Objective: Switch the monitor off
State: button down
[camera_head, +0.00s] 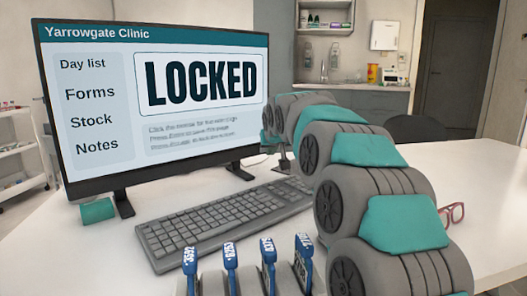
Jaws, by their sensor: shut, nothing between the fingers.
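The monitor (205,88) stands on the white desk and is lit. Its screen reads "LOCKED" under a "Yarrowgate Clinic" banner, with a list at the left. Small lines of text under "LOCKED" are blurred. No power button can be made out on the frame. My arm reaches from the lower right to the monitor's right edge. My gripper (283,163) shows only as a small dark shape at the arm's far end, beside the monitor's lower right corner, shut and empty. My arm links partly hide it. I cannot tell whether it touches the monitor.
A grey keyboard (222,222) lies in front of the monitor. Several blue numbered tags (230,263) stand upright at the near edge. A small teal object (97,211) sits by the monitor's left foot. Red glasses (453,213) lie right of my arm. The desk (495,205) is clear at far right.

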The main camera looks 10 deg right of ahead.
jog(key=shift+w, duration=0.15)
jog(key=shift+w+a, duration=0.2)
jog(key=shift+w+a, duration=0.2)
jog(key=shift+w, duration=0.1)
dwell(0.9)
dwell(0.4)
jog(key=shift+s+d, duration=0.4)
jog(key=shift+s, duration=0.25)
jog(key=shift+s, duration=0.1)
jog(key=shift+s+d+b, duration=0.25)
jog(key=shift+s+d, duration=0.15)
jog(key=shift+s, duration=0.2)
jog(key=shift+s+d+b, duration=0.25)
jog(key=shift+s+d, duration=0.1)
jog(key=shift+s, duration=0.25)
jog(key=shift+s+d, duration=0.55)
jog(key=shift+s, duration=0.35)
